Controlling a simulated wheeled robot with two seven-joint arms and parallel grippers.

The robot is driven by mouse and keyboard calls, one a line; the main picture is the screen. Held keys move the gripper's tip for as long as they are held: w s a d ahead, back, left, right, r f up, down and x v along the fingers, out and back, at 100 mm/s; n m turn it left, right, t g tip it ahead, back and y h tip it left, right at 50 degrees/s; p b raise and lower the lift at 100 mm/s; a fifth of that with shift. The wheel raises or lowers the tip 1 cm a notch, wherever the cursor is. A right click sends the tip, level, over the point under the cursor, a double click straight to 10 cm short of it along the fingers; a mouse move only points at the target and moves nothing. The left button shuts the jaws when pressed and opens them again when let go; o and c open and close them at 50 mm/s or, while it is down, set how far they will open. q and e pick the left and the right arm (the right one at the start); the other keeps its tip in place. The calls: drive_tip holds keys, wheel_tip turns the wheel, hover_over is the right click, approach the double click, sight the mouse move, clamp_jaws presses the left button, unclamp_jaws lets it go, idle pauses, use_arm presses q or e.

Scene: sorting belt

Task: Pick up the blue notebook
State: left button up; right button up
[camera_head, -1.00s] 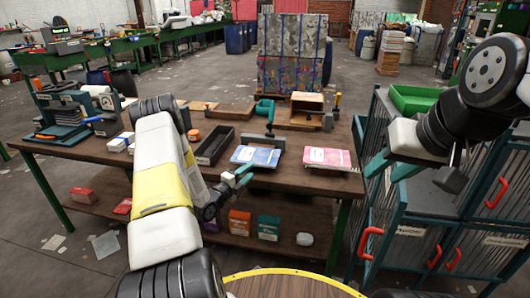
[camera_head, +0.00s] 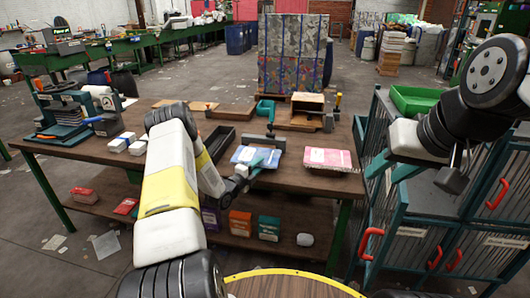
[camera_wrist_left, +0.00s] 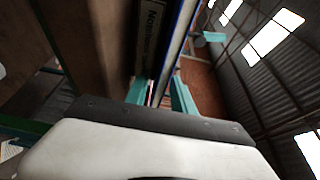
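The blue notebook (camera_head: 257,158) lies flat on the wooden table, near its front edge, left of the red-and-white notebook (camera_head: 328,159). My left gripper (camera_head: 252,170) is at the blue notebook's near side, its teal fingers overlapping the cover in the head view. In the left wrist view the fingers (camera_wrist_left: 160,95) stand apart, with the notebook's edge (camera_wrist_left: 178,45) running between them. I see no clear sign of them closed on it. My right gripper (camera_head: 384,170) hangs at the right, beside the table, with its teal fingers apart and empty.
A black tray (camera_head: 214,145) and a clamp-like tool (camera_head: 270,128) stand close to the blue notebook. A cabinet (camera_head: 450,225) with red handles and a green bin (camera_head: 413,98) is at the right. Boxes (camera_head: 240,223) sit on the lower shelf.

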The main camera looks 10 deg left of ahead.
use_arm(q)
clamp_jaws()
idle(1.2)
